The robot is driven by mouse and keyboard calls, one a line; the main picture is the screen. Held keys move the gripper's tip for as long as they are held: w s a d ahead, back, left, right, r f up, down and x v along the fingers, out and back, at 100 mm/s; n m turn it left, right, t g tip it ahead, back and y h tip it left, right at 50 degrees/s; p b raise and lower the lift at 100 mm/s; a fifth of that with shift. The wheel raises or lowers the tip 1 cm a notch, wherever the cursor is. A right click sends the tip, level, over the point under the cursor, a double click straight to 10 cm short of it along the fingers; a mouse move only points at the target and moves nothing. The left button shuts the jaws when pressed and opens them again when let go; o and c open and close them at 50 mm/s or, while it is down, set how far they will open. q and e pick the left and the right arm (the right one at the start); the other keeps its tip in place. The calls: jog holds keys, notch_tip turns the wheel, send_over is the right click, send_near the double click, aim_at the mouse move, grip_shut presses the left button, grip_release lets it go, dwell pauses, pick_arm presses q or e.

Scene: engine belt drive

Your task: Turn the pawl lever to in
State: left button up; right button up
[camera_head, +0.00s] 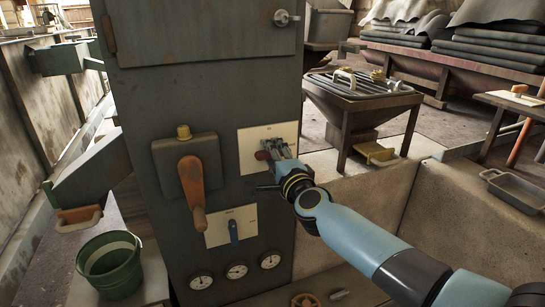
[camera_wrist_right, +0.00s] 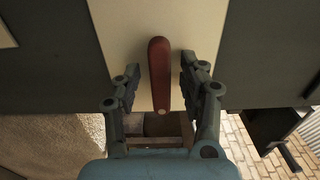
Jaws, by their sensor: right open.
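The red pawl lever (camera_head: 262,155) sits on a white plate (camera_head: 252,137) on the dark green cabinet's front. In the head view most of it is hidden by my right gripper (camera_head: 274,148). In the right wrist view the lever (camera_wrist_right: 159,75) stands nearly upright in the picture, its rounded end at the top. My right gripper (camera_wrist_right: 159,85) is open with one finger on each side of the lever, and a gap shows on both sides. I cannot read the plate's lettering clearly. My left gripper is not in view.
Left of the plate is an orange-handled lever (camera_head: 192,185). Below are a blue switch (camera_head: 233,230) on a white plate and several gauges (camera_head: 237,271). A green bucket (camera_head: 110,264) stands lower left. A dark slatted-top stand (camera_head: 350,105) is behind, to the right.

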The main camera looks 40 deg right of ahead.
jog(key=shift+c, duration=0.4)
grip_shut()
jog(key=n+p, duration=0.2)
jog(key=n, duration=0.1)
jog(key=shift+n, duration=0.3)
jog(key=n+p, duration=0.3)
jog(key=n, duration=0.2)
jog(key=n+p, duration=0.2)
jog(key=n, duration=0.3)
jog(key=shift+s+d+f+n+p, duration=0.1)
jog(key=shift+n+p, duration=0.3)
jog(key=shift+f+n+p, duration=0.15)
jog(key=shift+n+p, duration=0.55)
jog(key=shift+n, duration=1)
